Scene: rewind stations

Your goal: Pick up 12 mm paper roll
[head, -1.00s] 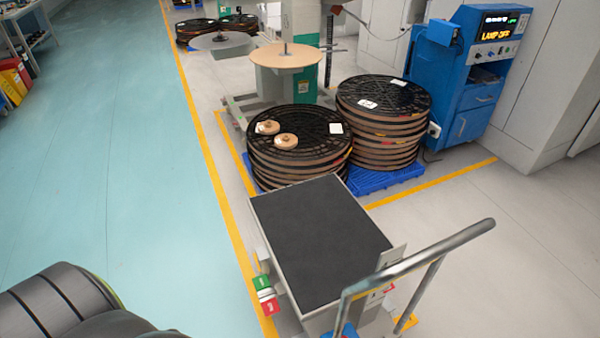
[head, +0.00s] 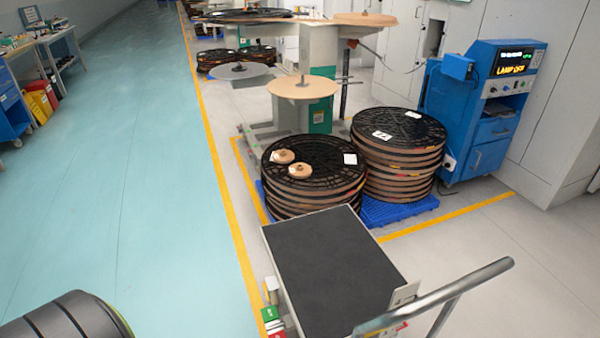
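Two small tan paper rolls lie on top of the front stack of black reels (head: 318,165). One roll (head: 283,156) is a little behind and to the left of the other roll (head: 300,171). From here I cannot tell the width of either roll. A large tan disc (head: 303,87) sits on a spindle of the machine behind the stack. Part of my own arm shows at the bottom left. Neither of my grippers is in view.
A cart with a dark top (head: 333,265) and a metal handle (head: 450,295) stands in front of the stacks. A second reel stack (head: 400,150) and a blue cabinet (head: 480,110) stand to the right. The green floor (head: 120,180) on the left is clear.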

